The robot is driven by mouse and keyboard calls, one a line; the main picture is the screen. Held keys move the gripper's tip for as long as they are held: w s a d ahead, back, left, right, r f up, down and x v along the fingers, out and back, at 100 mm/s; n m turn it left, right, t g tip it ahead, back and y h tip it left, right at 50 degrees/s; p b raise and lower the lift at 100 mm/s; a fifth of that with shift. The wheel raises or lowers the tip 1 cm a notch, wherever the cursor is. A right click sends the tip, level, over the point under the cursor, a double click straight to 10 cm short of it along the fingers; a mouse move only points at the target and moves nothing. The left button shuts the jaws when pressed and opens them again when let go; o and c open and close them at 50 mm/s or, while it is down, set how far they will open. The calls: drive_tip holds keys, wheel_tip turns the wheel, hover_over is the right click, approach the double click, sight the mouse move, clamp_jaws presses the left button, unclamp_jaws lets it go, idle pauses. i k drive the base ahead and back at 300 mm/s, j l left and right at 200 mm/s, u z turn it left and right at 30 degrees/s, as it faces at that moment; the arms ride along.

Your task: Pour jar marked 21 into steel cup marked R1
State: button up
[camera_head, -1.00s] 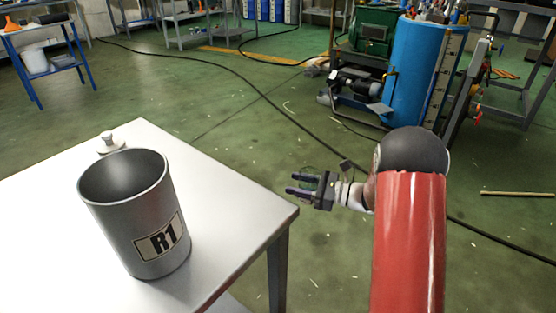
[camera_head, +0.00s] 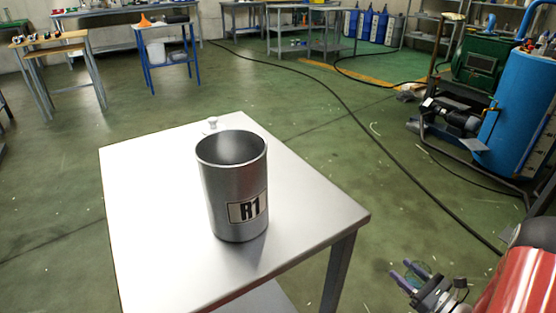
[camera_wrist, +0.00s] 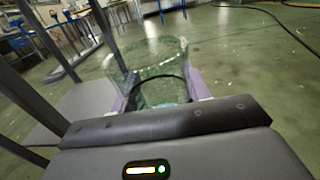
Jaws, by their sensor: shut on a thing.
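The steel cup marked R1 (camera_head: 221,186) stands upright on the metal table, its label facing me and its top open. My gripper (camera_head: 405,277) is at the lower right of the head view, beyond the table's right edge and apart from the cup. In the wrist view my gripper (camera_wrist: 158,95) is shut on a clear glass jar (camera_wrist: 148,60), one finger on each side of it. No number on the jar can be read. In the head view the jar is only a faint outline at the fingers.
The metal table (camera_head: 150,215) has bare room around the cup. A small white knobbed object (camera_head: 212,123) is behind the cup. A blue tank (camera_head: 508,125) and green machinery (camera_head: 482,58) stand at the right. Black hoses lie on the open green floor.

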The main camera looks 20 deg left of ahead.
sight(232, 163)
drive_tip(key=k+j+z, duration=0.15)
drive_tip(key=k+j, duration=0.25)
drive_tip(key=k, duration=0.15)
drive_tip(key=k+j+z, duration=0.15)
drive_tip(key=k+j, duration=0.15)
drive_tip(key=k, duration=0.25)
drive_tip(key=k+j+z, duration=0.15)
drive_tip(key=k+j, duration=0.35)
drive_tip(key=j, duration=0.15)
drive_tip(key=k+j+z, duration=0.15)
drive_tip(key=k+j, duration=0.35)
drive_tip(key=j, duration=0.1)
